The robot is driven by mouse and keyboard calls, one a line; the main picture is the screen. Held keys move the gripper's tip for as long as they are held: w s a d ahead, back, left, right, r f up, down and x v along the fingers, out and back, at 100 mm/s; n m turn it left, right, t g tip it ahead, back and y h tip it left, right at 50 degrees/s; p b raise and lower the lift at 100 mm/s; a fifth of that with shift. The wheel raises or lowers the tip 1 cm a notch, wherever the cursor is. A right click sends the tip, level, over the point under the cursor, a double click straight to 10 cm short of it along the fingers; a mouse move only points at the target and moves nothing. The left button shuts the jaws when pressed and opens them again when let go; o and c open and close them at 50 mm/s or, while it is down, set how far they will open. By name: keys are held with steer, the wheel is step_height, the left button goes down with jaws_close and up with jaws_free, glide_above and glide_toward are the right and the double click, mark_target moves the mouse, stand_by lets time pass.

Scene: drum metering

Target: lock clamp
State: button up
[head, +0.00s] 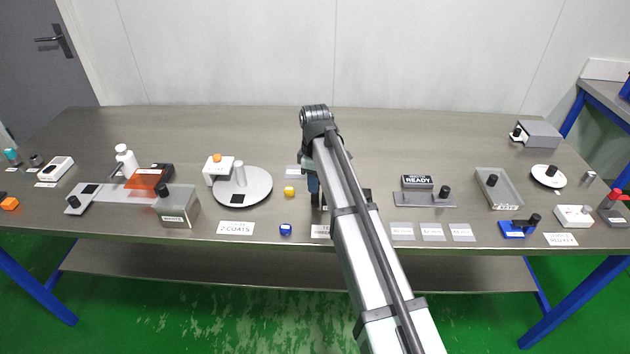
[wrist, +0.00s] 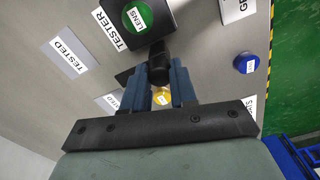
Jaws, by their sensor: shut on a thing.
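My gripper (wrist: 161,85) has two blue fingers, and in the wrist view they are closed on a black knob (wrist: 159,63). The knob stands beside a black tester (wrist: 137,20) with a round green top marked LENS; I cannot tell whether they are joined. In the head view my gripper (head: 314,188) points down at the middle of the table, and my arm hides most of the tester. I cannot make out which part is the clamp, or whether it is locked.
A round grey plate (head: 258,190) is farther left. A grey base with a black knob (head: 425,199) stands to the right. The table's back middle is clear.

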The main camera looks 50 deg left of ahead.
jaws_close()
steer(key=shift+m, duration=0.3)
steer(key=m, duration=0.3)
steer(key=shift+m, duration=0.3)
steer(key=m, duration=0.4)
steer(key=shift+m, duration=0.3)
steer(key=m, duration=0.4)
steer(key=shift+m, duration=2.5)
